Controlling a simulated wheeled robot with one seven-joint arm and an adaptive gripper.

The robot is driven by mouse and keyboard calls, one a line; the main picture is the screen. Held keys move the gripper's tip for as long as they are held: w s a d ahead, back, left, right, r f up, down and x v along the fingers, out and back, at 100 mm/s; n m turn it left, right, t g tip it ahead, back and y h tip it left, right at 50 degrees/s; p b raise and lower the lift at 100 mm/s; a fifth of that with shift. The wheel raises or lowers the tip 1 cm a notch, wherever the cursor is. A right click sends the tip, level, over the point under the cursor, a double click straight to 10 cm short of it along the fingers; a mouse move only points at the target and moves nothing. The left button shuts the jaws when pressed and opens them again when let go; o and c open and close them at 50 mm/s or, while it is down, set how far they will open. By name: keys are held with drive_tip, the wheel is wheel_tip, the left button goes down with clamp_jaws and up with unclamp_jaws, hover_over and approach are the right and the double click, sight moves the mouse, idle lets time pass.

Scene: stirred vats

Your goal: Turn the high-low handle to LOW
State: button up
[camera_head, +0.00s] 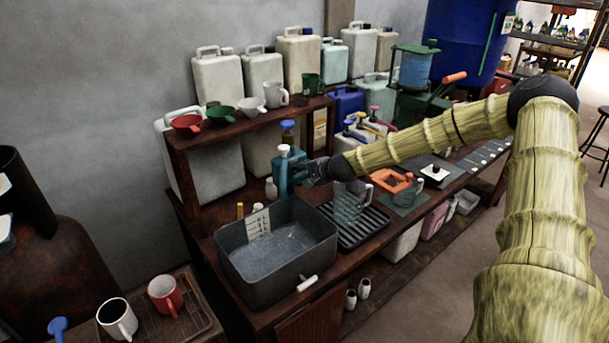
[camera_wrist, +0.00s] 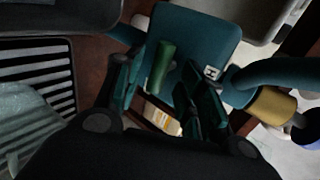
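A short green handle (camera_wrist: 162,68) sticks out from a teal container (camera_wrist: 190,38) in the wrist view. It looks like the high-low handle. A small white label (camera_wrist: 211,72) with a dark mark, perhaps an H, sits to its right. In the head view the teal container (camera_head: 280,172) stands behind the grey basin, and a bit of green (camera_head: 299,178) shows beside my gripper (camera_head: 316,172). In the wrist view my gripper (camera_wrist: 158,80) is open, with one finger on each side of the handle. Gaps show between fingers and handle. The LOW mark is not visible.
A grey basin (camera_head: 244,262) stands in front of the teal container. A clear jug (camera_head: 349,205) on a black ribbed rack (camera_head: 364,236) stands to the right, below my forearm. A wooden shelf (camera_head: 220,137) with cups is behind at left. An orange item (camera_head: 399,183) lies farther right.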

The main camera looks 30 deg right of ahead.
drive_tip(key=shift+a, duration=0.15)
drive_tip(key=shift+s+r, duration=0.15)
drive_tip(key=shift+s, duration=0.05)
drive_tip(key=v, duration=1.1)
drive_tip(key=shift+s, duration=0.2)
idle(0.5)
drive_tip(key=shift+r, duration=0.1)
idle(0.6)
